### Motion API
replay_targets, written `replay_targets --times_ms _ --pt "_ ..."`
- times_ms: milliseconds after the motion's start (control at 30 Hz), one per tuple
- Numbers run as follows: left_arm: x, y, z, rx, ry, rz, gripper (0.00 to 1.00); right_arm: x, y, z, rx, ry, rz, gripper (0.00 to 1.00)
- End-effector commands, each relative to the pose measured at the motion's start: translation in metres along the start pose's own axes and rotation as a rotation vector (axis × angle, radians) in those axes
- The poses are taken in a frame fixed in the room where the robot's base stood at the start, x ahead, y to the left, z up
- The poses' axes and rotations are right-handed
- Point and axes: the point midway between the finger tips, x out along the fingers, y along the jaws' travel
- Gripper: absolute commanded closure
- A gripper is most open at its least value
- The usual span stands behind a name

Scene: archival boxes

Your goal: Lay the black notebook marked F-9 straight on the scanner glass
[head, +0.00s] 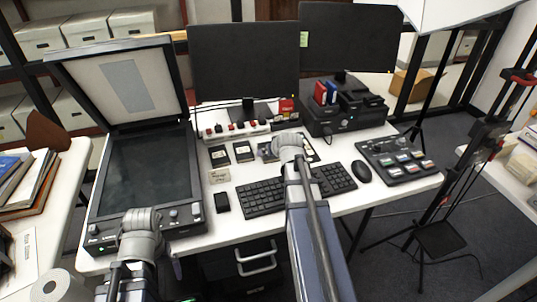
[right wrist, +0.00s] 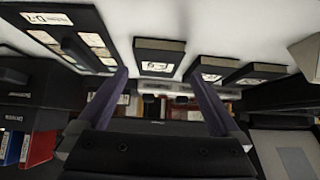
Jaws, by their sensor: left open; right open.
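The scanner (head: 150,165) stands at the left of the desk with its lid raised; its dark glass (head: 148,168) is bare. Small black notebooks lie in a row near the desk's middle, two of them clear in the head view (head: 219,156) (head: 243,151). In the right wrist view, a black notebook (right wrist: 158,55) lies ahead, between the open, empty fingers of my right gripper (right wrist: 157,80). Its label is upside down and seems to read F-9. My right arm partly hides that area in the head view. My left gripper (head: 141,220) is open over the scanner's front edge; its fingertips are hard to make out.
A dark labelled holder marked D-7 (right wrist: 62,38) lies beside the notebooks. A keyboard (head: 260,197), mouse (head: 361,171) and button panel (head: 396,160) fill the front and right of the desk. Two monitors (head: 245,62) stand behind. A small black object (head: 222,202) lies beside the scanner.

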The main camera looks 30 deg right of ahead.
Motion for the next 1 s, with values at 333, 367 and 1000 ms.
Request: replay_targets --times_ms 333,367,1000 --pt "0.027 0.003 -0.002 0.000 0.000 0.000 0.00 0.041 0.004 -0.003 -0.001 0.000 0.000 0.00" --pt "0.030 0.003 -0.002 0.000 0.000 0.000 0.00 0.045 0.004 -0.003 -0.001 0.000 0.000 0.00" --pt "0.032 0.003 -0.002 0.000 0.000 0.000 0.00 0.050 0.003 -0.005 0.000 0.000 0.000 0.35"
